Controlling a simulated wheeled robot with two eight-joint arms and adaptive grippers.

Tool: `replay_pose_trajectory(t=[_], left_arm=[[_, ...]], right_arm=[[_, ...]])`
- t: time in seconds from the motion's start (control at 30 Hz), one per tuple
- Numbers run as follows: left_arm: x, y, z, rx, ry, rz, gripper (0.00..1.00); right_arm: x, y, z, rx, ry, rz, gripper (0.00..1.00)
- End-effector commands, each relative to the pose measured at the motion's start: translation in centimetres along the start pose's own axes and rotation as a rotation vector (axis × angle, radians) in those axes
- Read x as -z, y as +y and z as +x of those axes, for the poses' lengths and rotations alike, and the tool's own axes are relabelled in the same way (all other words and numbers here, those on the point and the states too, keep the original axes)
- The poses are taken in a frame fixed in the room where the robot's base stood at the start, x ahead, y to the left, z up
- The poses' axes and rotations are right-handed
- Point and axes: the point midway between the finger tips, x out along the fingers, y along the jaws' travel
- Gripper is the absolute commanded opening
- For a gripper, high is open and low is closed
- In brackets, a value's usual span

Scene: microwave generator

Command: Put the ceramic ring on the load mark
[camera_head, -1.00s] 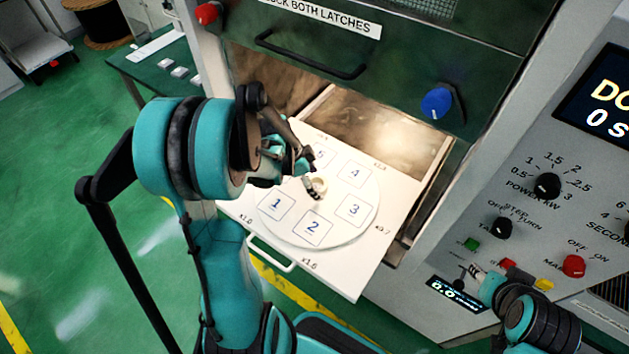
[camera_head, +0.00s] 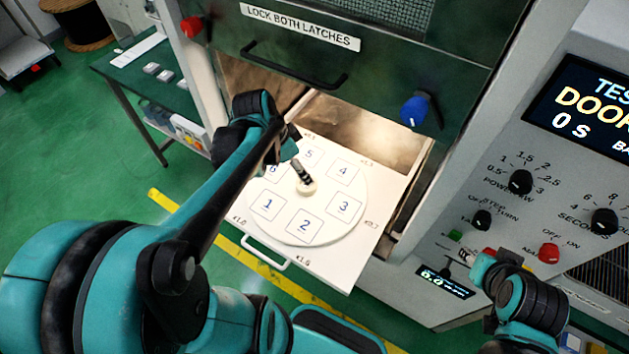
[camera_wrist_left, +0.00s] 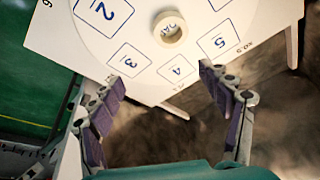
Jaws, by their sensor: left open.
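The ceramic ring (camera_head: 307,188) is a small cream ring near the middle of the round white plate (camera_head: 287,236), among numbered squares. In the left wrist view the ring (camera_wrist_left: 170,28) lies flat, and part of dark lettering, seemingly the load mark (camera_wrist_left: 171,29), shows through its hole. My left gripper (camera_wrist_left: 160,78) is open and empty; its fingertips are apart from the ring in that view. In the head view a dark left fingertip (camera_head: 302,172) overlaps the ring's upper edge. My right gripper (camera_head: 490,268) is by the control panel, its fingers mostly hidden.
The plate rests on a white pulled-out tray (camera_head: 345,272) with a front handle. Behind it is the open cavity (camera_head: 395,130), under a raised green door (camera_head: 370,55) with a black handle. The control panel (camera_head: 530,225) stands right.

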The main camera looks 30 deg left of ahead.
Motion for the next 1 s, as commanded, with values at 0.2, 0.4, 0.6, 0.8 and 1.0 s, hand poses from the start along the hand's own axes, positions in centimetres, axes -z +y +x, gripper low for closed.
replay_pose_trajectory(t=[0.2,0.4,0.6,0.8,1.0], left_arm=[[1.6,7.2,-2.5,0.177,0.07,-0.291,0.78],[1.8,10.7,-3.4,0.249,0.199,-0.483,0.78],[1.9,11.6,-3.6,0.26,0.253,-0.551,0.78],[1.9,11.6,-3.7,0.26,0.255,-0.555,0.78],[1.2,11.6,-1.9,0.259,0.253,-0.555,0.78]], right_arm=[[0.0,0.0,0.0,0.0,0.0,0.0,0.4],[0.0,0.0,0.0,0.0,0.0,0.0,0.4],[0.0,0.0,0.0,0.0,0.0,0.0,0.4],[0.0,0.0,0.0,0.0,0.0,0.0,0.4],[-1.1,0.0,1.5,0.0,0.0,0.0,0.4]])
